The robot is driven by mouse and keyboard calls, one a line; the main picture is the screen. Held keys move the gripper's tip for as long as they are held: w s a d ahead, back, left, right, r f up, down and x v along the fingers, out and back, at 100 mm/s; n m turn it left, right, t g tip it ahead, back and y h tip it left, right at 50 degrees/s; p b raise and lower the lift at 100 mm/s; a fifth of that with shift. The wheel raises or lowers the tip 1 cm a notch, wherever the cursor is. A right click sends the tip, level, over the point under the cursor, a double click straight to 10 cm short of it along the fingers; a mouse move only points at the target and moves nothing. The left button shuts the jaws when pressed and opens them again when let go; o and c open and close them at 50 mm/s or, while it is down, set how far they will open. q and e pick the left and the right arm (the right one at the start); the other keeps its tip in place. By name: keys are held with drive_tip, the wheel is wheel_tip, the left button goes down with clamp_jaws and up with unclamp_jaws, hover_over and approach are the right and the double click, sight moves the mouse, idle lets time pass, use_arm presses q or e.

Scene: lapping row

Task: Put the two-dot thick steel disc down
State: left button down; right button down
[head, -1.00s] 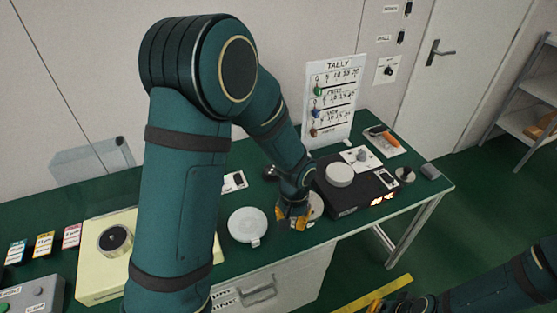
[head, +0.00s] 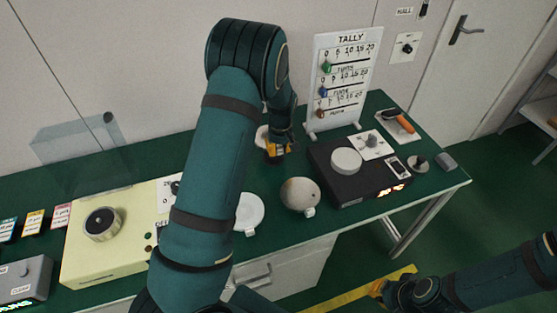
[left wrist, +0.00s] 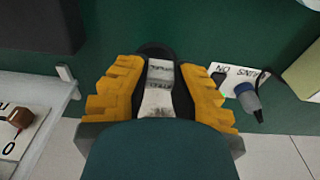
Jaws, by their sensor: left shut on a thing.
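My left gripper (head: 277,153) is over the back of the green table, left of the tally board. It is shut on the steel disc, which is mostly hidden by the fingers and arm. In the left wrist view, grey metal (left wrist: 158,88) shows between the yellow fingers, with a dark rounded edge (left wrist: 155,50) just beyond; I cannot make out dots. A pale round edge (head: 261,138) shows beside the gripper in the head view; I cannot tell whether it is the disc. My right gripper (head: 378,288) is low at the right, away from the table; its fingers are unclear.
A stained round plate (head: 300,196) and a white round plate (head: 250,212) lie toward the table's front. A black device (head: 345,190) stands right, a cream machine (head: 100,260) left. The tally board (head: 342,80) stands close to the gripper.

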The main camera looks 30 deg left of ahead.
use_arm(q)
drive_tip(key=shift+w+f+b, duration=0.1)
drive_tip(key=shift+f+b, duration=0.3)
drive_tip(key=shift+f, duration=2.3)
drive_tip(key=c, duration=1)
unclamp_jaws()
drive_tip(key=shift+f, duration=0.1)
drive_tip(key=shift+o, duration=0.2)
drive_tip(key=shift+r, duration=0.3)
wheel_tip(320, 180, up, 12)
drive_tip(key=s+p, duration=0.1)
drive_tip(key=p, duration=0.1)
drive_tip(key=shift+d+f, duration=0.15)
drive_tip(key=shift+d, duration=0.3)
